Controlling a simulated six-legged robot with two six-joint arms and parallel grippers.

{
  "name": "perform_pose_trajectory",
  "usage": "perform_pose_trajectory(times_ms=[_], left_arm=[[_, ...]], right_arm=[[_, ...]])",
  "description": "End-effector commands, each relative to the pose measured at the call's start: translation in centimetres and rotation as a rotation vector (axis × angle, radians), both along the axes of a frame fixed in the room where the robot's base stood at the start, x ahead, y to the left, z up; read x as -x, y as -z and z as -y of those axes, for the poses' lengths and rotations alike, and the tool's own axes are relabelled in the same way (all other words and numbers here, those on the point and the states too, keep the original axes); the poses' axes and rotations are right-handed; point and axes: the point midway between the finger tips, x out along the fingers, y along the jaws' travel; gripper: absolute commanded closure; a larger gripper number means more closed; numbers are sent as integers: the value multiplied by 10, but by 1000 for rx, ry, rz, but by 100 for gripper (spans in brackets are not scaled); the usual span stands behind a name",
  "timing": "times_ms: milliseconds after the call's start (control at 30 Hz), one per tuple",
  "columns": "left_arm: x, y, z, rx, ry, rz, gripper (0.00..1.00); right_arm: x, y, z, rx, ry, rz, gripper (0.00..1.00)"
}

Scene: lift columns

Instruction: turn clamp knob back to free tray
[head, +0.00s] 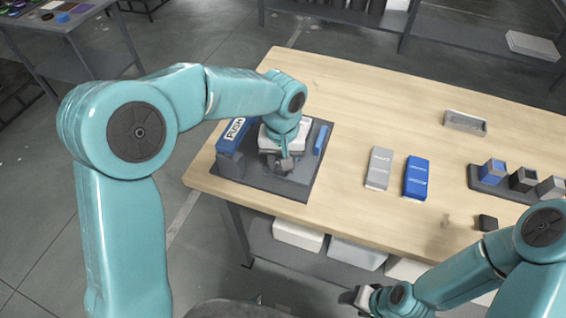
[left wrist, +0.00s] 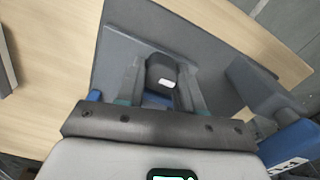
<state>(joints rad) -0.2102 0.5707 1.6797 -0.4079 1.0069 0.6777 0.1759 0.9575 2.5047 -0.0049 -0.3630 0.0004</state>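A dark grey fixture plate (head: 300,187) lies at the table's left front corner and also shows in the left wrist view (left wrist: 215,50). It carries a blue block marked PUSH (head: 232,136) and a small blue bar (head: 321,140). My left gripper (head: 284,164) is over the plate between these, pointing down. In the left wrist view, a dark knob (left wrist: 161,70) with a white mark sits between its fingers (left wrist: 161,83), which appear closed against its sides. My arm hides much of the fixture. I cannot make out the clamped tray. My right gripper (head: 362,297) is in front of the table, apart from everything.
On the wooden table (head: 350,110) lie a grey block (head: 379,168), a blue block (head: 416,177) and a shallow grey tray (head: 466,122). A dark rack (head: 484,187) with small cubes and a small black block (head: 487,222) are at right. The table's back middle is clear.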

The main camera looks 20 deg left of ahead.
Motion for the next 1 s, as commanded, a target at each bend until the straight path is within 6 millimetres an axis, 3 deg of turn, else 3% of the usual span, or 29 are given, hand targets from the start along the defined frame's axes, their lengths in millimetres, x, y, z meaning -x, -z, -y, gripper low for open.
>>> perform_pose_trajectory(times_ms=[67, 433, 1000], left_arm=[[0, 0, 0, 0, 0, 0, 43], [0, -4, 0, 0, 2, 0, 43], [0, -61, 0, 1, 2, 0, 43]], right_arm=[[0, 0, 0, 0, 0, 0, 43], [0, -4, 0, 0, 0, 0, 43], [0, -46, 0, 0, 0, 0, 43]])
